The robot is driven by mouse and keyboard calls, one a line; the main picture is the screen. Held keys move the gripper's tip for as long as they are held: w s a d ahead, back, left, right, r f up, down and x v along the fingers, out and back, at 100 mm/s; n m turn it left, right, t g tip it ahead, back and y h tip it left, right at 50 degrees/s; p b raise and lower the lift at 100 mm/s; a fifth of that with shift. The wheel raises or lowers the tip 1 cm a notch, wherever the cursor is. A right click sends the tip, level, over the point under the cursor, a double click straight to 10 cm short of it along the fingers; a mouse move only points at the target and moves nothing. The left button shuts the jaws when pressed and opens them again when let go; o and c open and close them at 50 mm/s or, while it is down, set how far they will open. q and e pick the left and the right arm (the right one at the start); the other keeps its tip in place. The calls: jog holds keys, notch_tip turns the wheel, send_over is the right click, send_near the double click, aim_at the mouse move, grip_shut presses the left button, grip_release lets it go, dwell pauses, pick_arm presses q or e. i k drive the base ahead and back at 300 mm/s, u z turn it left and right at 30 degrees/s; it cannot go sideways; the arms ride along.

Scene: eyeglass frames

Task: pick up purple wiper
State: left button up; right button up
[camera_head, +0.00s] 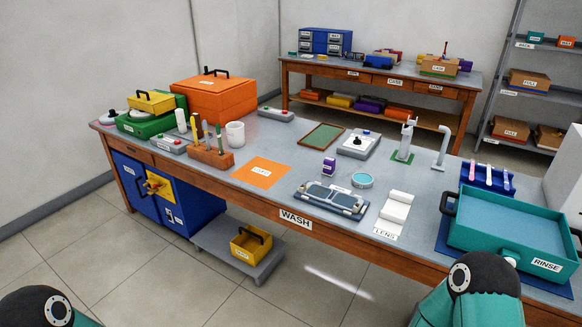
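A small purple block (329,167) with a pale label stands on the grey worktop near the middle. A blue rack (487,180) at the right holds slim upright tools. One is a pink stick (474,170), and another looks pale lavender (489,174). I cannot tell for certain which purple thing is the wiper. Parts of my two arms show at the bottom left and bottom right, but neither gripper is in view.
A teal RINSE basin (510,225) stands at the right front. Eyeglass frames lie on a grey tray (331,199), with a white roll (397,205) to its right. An orange sheet (261,173) lies left. A tool block (209,154) and an orange case (217,97) stand farther left.

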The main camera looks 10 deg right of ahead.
aim_at(329, 166)
jog(key=u, duration=0.15)
jog(key=i, duration=1)
jog(key=z, duration=0.05)
